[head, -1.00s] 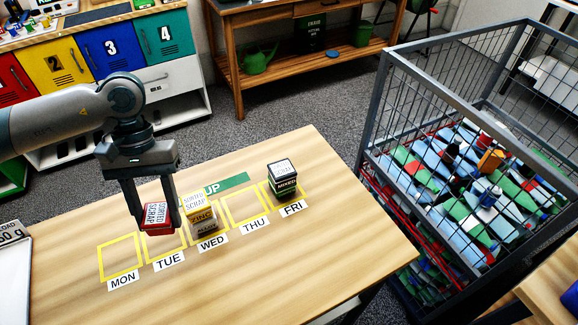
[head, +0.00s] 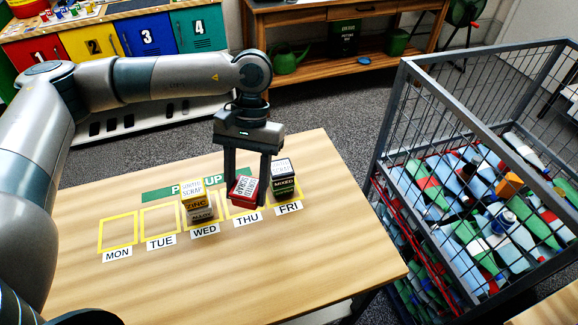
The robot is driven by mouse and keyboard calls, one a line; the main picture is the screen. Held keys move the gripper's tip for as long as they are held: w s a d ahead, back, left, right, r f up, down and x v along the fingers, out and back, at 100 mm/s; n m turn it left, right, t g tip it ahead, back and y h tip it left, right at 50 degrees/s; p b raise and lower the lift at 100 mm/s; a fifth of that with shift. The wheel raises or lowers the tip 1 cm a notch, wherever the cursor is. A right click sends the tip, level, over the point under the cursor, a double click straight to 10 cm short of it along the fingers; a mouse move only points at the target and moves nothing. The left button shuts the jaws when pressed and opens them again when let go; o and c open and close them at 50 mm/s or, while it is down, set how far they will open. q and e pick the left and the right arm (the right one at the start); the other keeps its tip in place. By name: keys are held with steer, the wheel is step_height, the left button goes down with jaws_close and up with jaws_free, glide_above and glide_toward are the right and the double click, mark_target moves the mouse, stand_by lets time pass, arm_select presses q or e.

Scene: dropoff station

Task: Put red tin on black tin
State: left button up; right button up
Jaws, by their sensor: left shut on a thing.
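The red tin (head: 243,190) has a white label on its top and is held between the fingers of my left gripper (head: 247,183). It hangs tilted over the THU square, left of the black tin. The black tin (head: 284,184) has a white top and a green band marked MIXED, and stands upright in the FRI square. The red tin is apart from the black tin. My right gripper is not in view.
A yellow zinc tin (head: 192,196) sits on a grey tin (head: 200,214) in the WED square. The MON square (head: 118,232) and TUE square (head: 160,220) on the wooden table (head: 230,285) are empty. A wire cage (head: 400,130) of scrap stands right of the table.

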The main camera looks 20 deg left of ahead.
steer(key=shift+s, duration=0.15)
